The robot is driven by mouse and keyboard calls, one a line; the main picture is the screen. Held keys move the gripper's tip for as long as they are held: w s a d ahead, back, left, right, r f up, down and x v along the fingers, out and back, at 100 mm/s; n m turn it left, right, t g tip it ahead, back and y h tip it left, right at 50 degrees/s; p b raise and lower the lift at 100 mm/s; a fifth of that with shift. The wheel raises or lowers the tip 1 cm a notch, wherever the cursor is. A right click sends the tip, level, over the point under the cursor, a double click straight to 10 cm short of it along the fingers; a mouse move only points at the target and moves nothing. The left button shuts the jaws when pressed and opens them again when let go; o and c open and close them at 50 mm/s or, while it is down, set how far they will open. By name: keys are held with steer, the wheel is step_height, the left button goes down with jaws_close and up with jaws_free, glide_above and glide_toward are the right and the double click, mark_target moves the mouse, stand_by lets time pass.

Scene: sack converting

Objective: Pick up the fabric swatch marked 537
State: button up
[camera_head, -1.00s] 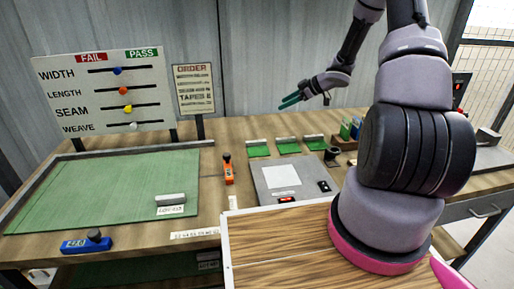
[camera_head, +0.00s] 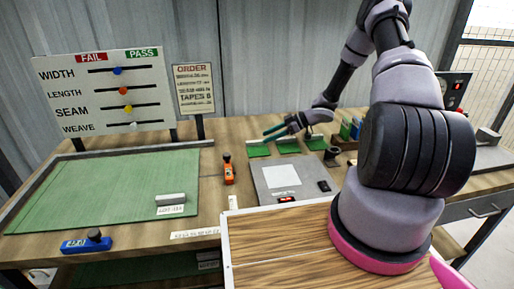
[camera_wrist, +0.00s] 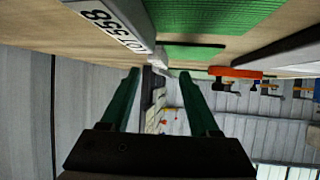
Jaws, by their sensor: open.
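Three small green fabric swatches, left (camera_head: 258,151), middle (camera_head: 288,147) and right (camera_head: 317,144), lie in a row at the back of the bench. Each has a pale bar along its back edge. Their numbers are too small to read in the head view. My gripper (camera_head: 268,135) is open and empty, low over the left and middle swatches. In the wrist view its green fingers (camera_wrist: 160,73) are apart with nothing between them. I cannot see a 537 mark.
A grey device (camera_head: 295,178) with a white square stands in front of the swatches. A dark cup (camera_head: 332,155) and a box of colored items (camera_head: 352,130) are right.

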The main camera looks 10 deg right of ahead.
mark_target(258, 141)
steer(key=x, duration=0.4)
steer(key=shift+f, duration=0.15)
jaws_close()
